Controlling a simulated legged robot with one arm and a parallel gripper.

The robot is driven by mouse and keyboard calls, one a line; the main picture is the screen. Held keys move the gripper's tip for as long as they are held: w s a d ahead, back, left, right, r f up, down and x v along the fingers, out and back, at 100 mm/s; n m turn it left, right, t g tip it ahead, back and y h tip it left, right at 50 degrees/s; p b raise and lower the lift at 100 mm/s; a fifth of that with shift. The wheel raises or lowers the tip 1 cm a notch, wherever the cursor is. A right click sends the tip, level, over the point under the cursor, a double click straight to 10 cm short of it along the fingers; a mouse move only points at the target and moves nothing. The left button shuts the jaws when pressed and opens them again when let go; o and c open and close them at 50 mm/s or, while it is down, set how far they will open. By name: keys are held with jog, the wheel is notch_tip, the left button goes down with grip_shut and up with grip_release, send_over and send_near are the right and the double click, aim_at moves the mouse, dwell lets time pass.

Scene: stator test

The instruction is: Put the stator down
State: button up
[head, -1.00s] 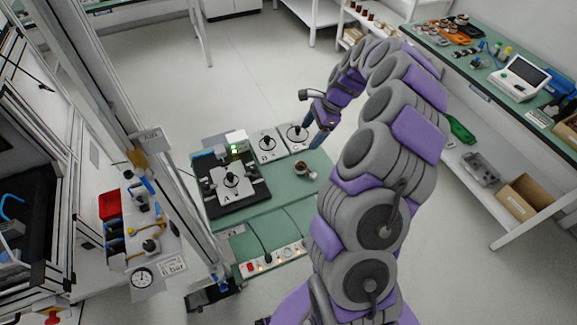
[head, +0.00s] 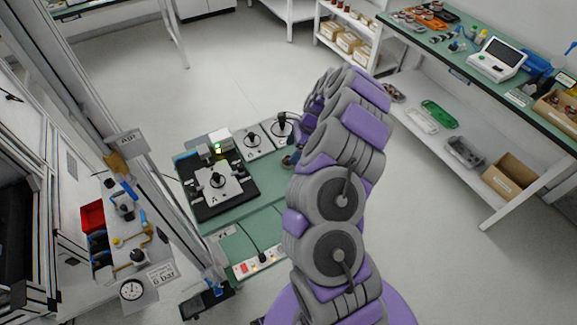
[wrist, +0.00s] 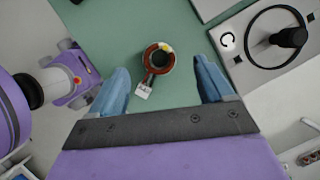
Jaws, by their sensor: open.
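The stator (wrist: 150,72) is a small copper-brown ring with a dark centre, a yellow spot and a white tag. It sits on the green table top (wrist: 183,22), in the upper middle of the wrist view. My gripper (wrist: 162,84) is open, with one blue finger to the left and one to the right of the stator's line. The fingers appear apart from the stator, and nothing is held. In the head view my arm mostly hides the gripper and the stator.
A plate marked C with a black knob (wrist: 290,37) lies right of the stator. In the head view, a black fixture marked A (head: 240,197) stands on the left of the table. Green surface around the stator is clear.

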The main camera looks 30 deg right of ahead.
aim_at(288, 159)
jog(key=shift+d+f, duration=0.4)
jog(key=shift+f, duration=0.45)
jog(key=b+x, duration=0.1)
jog(key=x, duration=0.1)
jog(key=b+x, duration=0.1)
jog(key=x, duration=0.1)
jog(key=shift+a+f, duration=0.15)
jog(key=shift+a, duration=0.4)
jog(key=shift+s+d, duration=0.1)
jog(key=shift+d, duration=0.45)
jog(key=c, duration=0.5)
jog(key=shift+a, duration=0.4)
jog(key=c, duration=0.6)
jog(key=shift+c, duration=1.1)
jog(key=shift+d, duration=0.1)
jog(key=shift+d, duration=0.1)
